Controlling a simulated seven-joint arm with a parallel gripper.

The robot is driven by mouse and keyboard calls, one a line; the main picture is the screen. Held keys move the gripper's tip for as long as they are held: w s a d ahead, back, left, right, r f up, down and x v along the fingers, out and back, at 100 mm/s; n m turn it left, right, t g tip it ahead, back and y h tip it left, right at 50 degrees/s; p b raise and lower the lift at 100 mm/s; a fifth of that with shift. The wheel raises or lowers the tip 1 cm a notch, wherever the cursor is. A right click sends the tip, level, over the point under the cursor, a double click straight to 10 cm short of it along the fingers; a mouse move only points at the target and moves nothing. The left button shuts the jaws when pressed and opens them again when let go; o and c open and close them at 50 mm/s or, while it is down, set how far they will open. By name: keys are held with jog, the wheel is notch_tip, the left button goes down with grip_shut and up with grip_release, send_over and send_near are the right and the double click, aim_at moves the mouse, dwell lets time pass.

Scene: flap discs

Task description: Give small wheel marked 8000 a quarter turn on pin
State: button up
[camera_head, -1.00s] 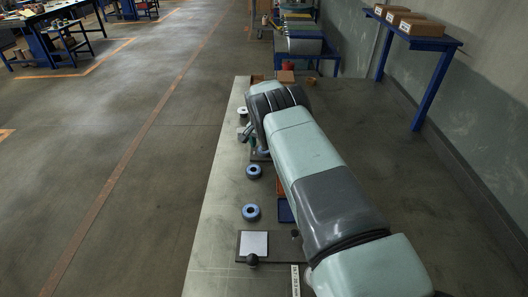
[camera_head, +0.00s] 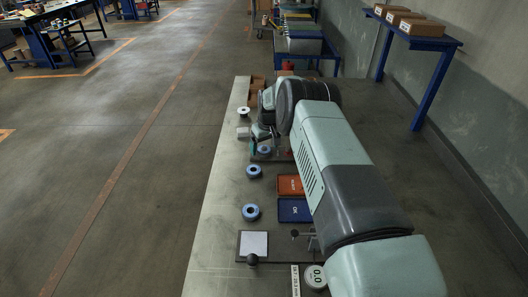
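Several small ring-shaped wheels are on the long grey bench. A blue one (camera_head: 250,212) lies in front, another blue one (camera_head: 254,171) lies behind it, and a third (camera_head: 265,150) is right at my gripper. A pale wheel (camera_head: 243,111) is farther back. No 8000 marking is legible on any of them, and I cannot make out a pin under the wheel at my gripper. My gripper (camera_head: 259,147) is low over the bench beside that third wheel. It is small and partly hidden by my arm, so its opening and any contact are unclear.
An orange tray (camera_head: 290,187) and a blue tray marked OK (camera_head: 294,210) lie beside my arm. In front are a dark plate with a white pad (camera_head: 254,243), a black knob (camera_head: 252,260) and a round dial (camera_head: 315,277).

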jog(key=c, duration=1.2)
jog(key=m, duration=0.4)
jog(key=shift+a+h, duration=0.1)
jog(key=shift+h, duration=0.2)
jog(key=shift+f+m, duration=0.1)
jog(key=shift+m, duration=1.1)
jog(key=o, duration=1.3)
jog(key=shift+r, duration=3.55)
